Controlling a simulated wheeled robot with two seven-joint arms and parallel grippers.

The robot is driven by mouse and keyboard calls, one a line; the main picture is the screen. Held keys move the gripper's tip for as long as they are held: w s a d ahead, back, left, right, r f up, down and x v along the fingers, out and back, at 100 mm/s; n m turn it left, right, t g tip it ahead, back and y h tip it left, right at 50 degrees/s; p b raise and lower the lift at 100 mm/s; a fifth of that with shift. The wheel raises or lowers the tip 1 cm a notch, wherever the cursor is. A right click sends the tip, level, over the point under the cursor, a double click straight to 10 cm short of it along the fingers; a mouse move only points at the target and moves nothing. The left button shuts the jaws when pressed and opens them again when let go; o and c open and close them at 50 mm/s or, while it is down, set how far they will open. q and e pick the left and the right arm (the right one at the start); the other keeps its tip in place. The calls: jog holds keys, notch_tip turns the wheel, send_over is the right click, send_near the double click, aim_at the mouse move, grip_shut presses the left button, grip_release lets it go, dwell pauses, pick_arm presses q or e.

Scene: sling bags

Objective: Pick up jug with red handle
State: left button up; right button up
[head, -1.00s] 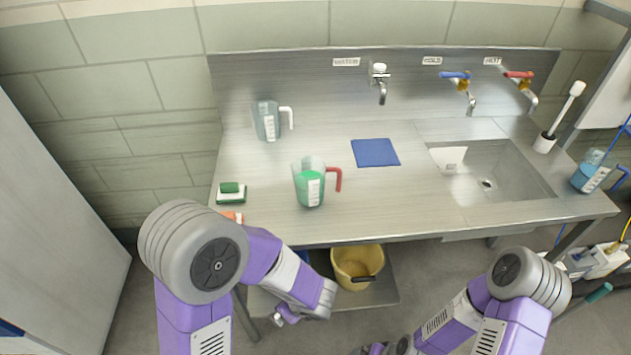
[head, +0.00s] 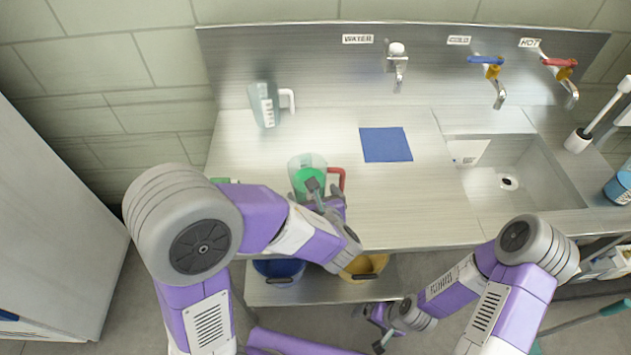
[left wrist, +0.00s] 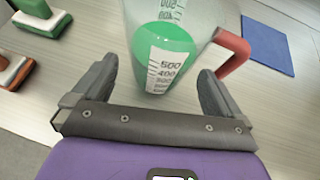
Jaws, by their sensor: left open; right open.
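The jug with the red handle (head: 304,168) stands upright on the steel counter and holds green liquid. Its red handle points right. It also shows in the left wrist view (left wrist: 165,50), with a white measuring scale. My left gripper (head: 325,188) is open at the jug's near side. In the left wrist view its two fingers (left wrist: 155,85) point at the jug, one on each side of its lower front, with the red handle (left wrist: 230,50) beyond the right finger. Contact cannot be told. My right gripper (head: 370,330) is open and empty, low in front of the counter.
A jug with a white handle (head: 266,105) stands at the back left of the counter (head: 430,215). A blue cloth (head: 386,144) lies right of the red-handled jug. The sink (head: 520,175) is farther right. Brushes (left wrist: 35,10) lie left of the jug. Buckets stand on the shelf below.

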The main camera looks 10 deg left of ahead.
pick_arm(q)
jog(key=b+x, duration=0.1)
jog(key=x, duration=0.3)
jog(key=shift+w+f, duration=0.2)
jog(key=shift+f, duration=0.15)
jog(key=shift+c, duration=0.3)
jog(key=shift+r, duration=0.1)
jog(key=c, duration=1.1)
